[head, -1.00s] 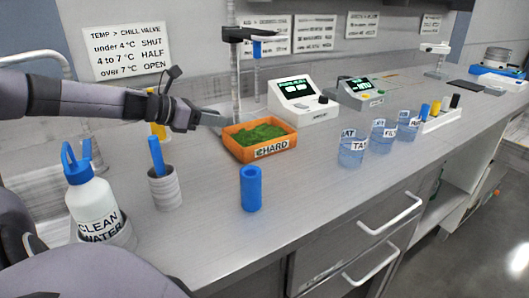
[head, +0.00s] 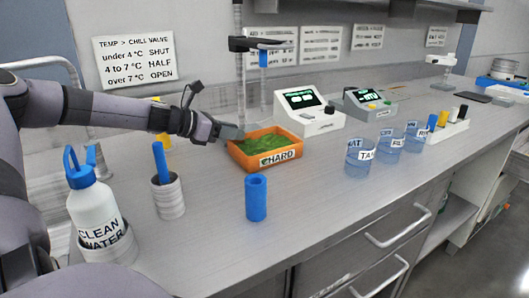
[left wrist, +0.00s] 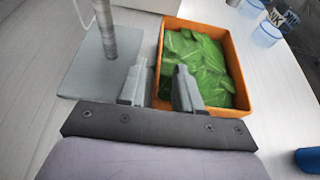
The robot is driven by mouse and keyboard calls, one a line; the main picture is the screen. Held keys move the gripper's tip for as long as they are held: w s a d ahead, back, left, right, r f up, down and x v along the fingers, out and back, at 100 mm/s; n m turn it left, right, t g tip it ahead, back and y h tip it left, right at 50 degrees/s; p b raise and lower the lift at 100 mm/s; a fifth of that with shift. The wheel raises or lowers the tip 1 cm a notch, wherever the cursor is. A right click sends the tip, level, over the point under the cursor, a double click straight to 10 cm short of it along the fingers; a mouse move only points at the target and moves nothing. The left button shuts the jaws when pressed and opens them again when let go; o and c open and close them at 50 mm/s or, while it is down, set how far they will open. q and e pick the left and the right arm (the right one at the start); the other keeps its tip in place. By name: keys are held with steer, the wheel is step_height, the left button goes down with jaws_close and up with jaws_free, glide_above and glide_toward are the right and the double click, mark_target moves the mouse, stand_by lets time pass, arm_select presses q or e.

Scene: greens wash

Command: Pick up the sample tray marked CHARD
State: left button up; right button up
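The orange sample tray marked CHARD (head: 248,163) sits on the bench and holds green leaves (head: 264,145). The first letter of its label is hard to read. My left gripper (head: 238,133) is at the tray's left rim in the head view. In the left wrist view, its two fingers (left wrist: 160,75) are apart, one on each side of the tray's near-left wall (left wrist: 161,62). I cannot tell whether they touch it. My right gripper is not in view.
A stand with a grey base (left wrist: 95,65) is close beside the left fingers. A blue cylinder (head: 256,198) stands in front of the tray. Labelled blue beakers (head: 360,160) are to the right, and a display device (head: 310,117) is behind. The bench front is mostly clear.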

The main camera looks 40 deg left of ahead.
mark_target(264, 147)
arm_select(q)
steer(key=shift+b+x, duration=0.65)
steer(key=shift+x, duration=1.15)
steer(key=shift+r, duration=0.1)
steer(key=shift+c, duration=0.3)
jaws_close()
